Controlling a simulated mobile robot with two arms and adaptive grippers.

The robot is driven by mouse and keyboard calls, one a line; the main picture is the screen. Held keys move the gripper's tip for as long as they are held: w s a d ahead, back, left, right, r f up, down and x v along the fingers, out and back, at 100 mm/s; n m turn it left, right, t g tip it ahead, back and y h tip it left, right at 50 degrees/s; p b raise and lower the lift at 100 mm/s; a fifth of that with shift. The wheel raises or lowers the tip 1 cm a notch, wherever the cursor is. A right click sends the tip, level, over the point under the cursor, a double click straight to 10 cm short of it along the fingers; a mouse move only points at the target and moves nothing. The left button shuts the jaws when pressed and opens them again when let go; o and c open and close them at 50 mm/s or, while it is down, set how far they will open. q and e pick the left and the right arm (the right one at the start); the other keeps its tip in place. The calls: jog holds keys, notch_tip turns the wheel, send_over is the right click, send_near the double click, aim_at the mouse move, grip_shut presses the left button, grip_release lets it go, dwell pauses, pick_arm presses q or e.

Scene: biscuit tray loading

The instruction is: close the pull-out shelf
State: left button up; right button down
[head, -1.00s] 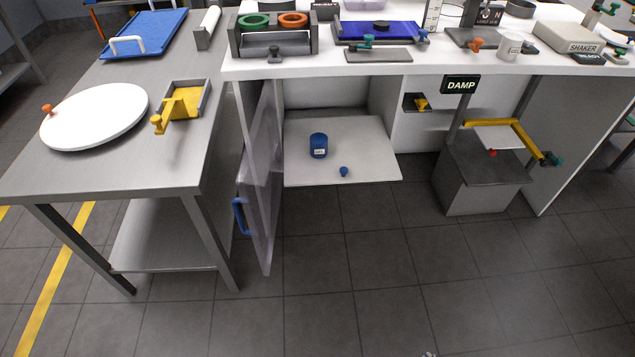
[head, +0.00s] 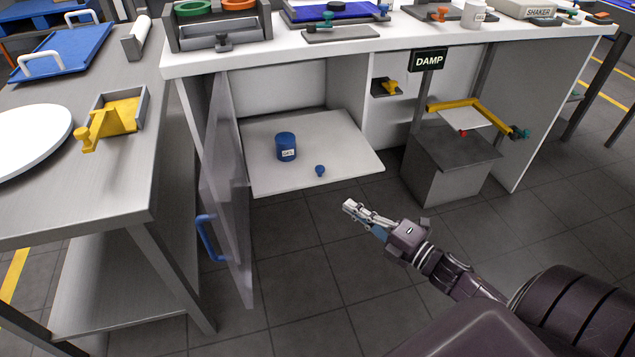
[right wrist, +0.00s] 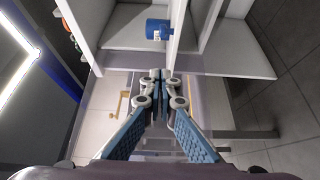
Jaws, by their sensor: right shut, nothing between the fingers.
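The pull-out shelf (head: 345,155) is a white board that sticks out from the low bay of the white cabinet. A blue labelled canister (head: 286,147) stands upright on it, and a small blue knob (head: 320,170) is near its front edge. My right gripper (head: 350,207) is shut and empty, in front of the shelf's front edge and apart from it. In the right wrist view its closed fingers (right wrist: 161,82) point towards the cabinet, with the blue canister (right wrist: 158,29) beyond them. My left gripper is not in view.
A see-through door (head: 228,210) with a blue handle (head: 207,238) stands open left of the shelf. A steel table (head: 130,190) is further left. A grey box (head: 445,165) under a DAMP sign (head: 429,60) stands right. The floor in front is clear.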

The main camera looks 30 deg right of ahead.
aim_at(326, 179)
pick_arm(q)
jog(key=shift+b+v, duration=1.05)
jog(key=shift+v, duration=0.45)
pick_arm(e)
jog(key=shift+w+a, duration=0.15)
jog(key=shift+w, duration=2.85)
jog(key=shift+w+a, duration=0.1)
jog(key=shift+w, duration=2.9)
jog(key=shift+w, duration=0.1)
